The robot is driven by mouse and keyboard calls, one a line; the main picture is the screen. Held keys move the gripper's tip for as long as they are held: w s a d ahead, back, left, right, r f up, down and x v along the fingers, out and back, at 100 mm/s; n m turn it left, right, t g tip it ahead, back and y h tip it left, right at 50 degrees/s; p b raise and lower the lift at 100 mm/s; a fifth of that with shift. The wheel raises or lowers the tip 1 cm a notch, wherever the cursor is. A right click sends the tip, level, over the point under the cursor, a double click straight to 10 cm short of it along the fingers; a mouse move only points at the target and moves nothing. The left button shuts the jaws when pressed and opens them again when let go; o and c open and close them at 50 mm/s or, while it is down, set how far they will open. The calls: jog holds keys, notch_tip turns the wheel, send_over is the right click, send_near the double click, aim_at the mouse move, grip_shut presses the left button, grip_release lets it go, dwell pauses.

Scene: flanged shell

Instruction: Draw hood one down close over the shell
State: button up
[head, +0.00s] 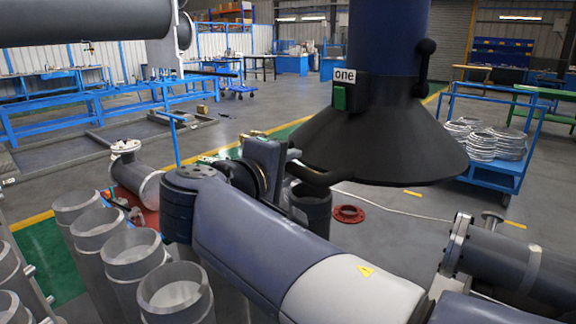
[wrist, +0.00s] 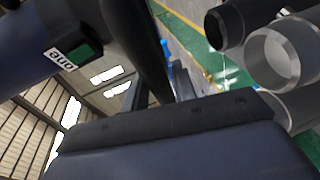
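Hood one (head: 385,130) is a dark cone hanging mouth-down from a thick blue duct, with a white label reading "one" and a green box above the cone. Its label also shows upside down in the wrist view, where the hood (wrist: 28,45) fills the upper left. A dark curved bar (head: 322,178) sticks out from the left of its rim. My gripper (head: 285,165) is at the bar's left end. In the wrist view the bar runs between my gripper's fingers (wrist: 160,92), which appear shut on it. A flanged shell (head: 500,260) lies at the right, below the rim's level and apart from the hood.
Several open grey pipes (head: 130,255) stand at the lower left. A flanged elbow pipe (head: 135,175) is behind them. A dark upright cylinder (head: 311,205) and a red ring (head: 348,214) are under the hood. A blue cart (head: 490,175) with coils stands right.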

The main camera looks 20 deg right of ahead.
jog(key=shift+o, duration=1.4)
jog(key=v, duration=1.1)
jog(key=shift+w+d, duration=0.1)
jog(key=shift+x, duration=5.35)
